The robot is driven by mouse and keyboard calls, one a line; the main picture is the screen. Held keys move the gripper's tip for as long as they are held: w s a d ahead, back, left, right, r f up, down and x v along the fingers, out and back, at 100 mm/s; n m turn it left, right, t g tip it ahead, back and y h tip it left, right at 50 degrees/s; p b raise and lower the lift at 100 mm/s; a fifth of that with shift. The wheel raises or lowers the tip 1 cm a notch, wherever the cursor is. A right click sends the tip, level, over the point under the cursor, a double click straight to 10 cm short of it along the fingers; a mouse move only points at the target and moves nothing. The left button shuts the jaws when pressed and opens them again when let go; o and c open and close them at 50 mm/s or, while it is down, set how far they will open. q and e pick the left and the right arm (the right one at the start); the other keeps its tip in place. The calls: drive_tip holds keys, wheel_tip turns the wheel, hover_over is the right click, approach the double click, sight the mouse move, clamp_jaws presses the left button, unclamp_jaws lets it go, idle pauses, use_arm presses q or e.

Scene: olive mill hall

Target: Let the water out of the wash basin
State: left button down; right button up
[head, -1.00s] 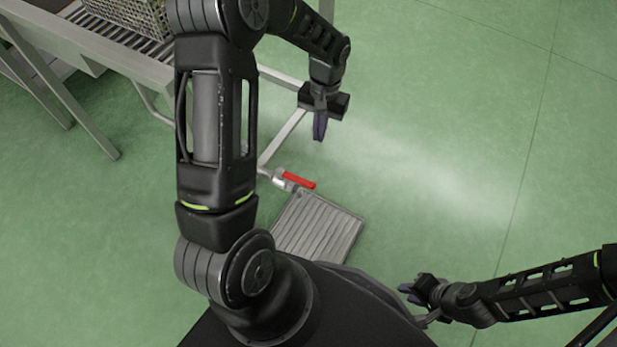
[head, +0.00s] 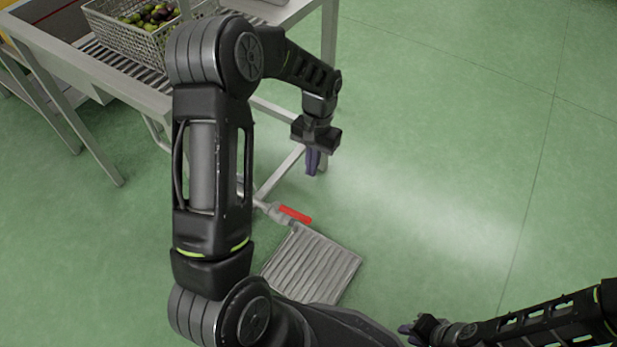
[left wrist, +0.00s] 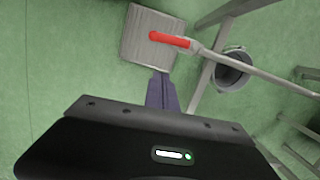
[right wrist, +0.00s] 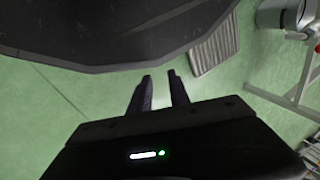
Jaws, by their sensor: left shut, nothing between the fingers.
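A drain valve with a red lever (head: 295,215) sits on the end of a pale pipe (head: 262,204), low beside the stand. The lever points out roughly along the pipe, at a slight angle. It also shows in the left wrist view (left wrist: 170,40), partly over the floor grate. My left gripper (head: 312,172) is shut and empty, fingers pointing down, apart from the lever and beyond it in the head view. My right gripper (right wrist: 160,85) is open and empty, near my base. I cannot clearly make out the basin or any running water.
A ribbed metal floor grate (head: 312,265) lies below the valve. A stand with rollers (head: 105,60) carries a crate of olives (head: 125,42). The green floor to the right is clear.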

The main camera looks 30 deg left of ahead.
use_arm(q)
drive_tip(key=b, duration=0.3)
approach(300, 215)
drive_tip(key=w+f, duration=0.4)
drive_tip(key=f, duration=0.2)
drive_tip(key=s, duration=0.1)
drive_tip(key=s+b, duration=0.1)
drive_tip(key=s, duration=0.1)
drive_tip(key=shift+s+a+f, duration=0.1)
drive_tip(key=shift+s+f, duration=0.15)
drive_tip(key=shift+f, duration=0.15)
drive_tip(key=shift+s+f+m+p, duration=0.1)
drive_tip(key=shift+s+m+p, duration=0.3)
drive_tip(key=shift+s+m, duration=0.25)
drive_tip(key=shift+s+f, duration=0.15)
drive_tip(key=shift+s, duration=0.1)
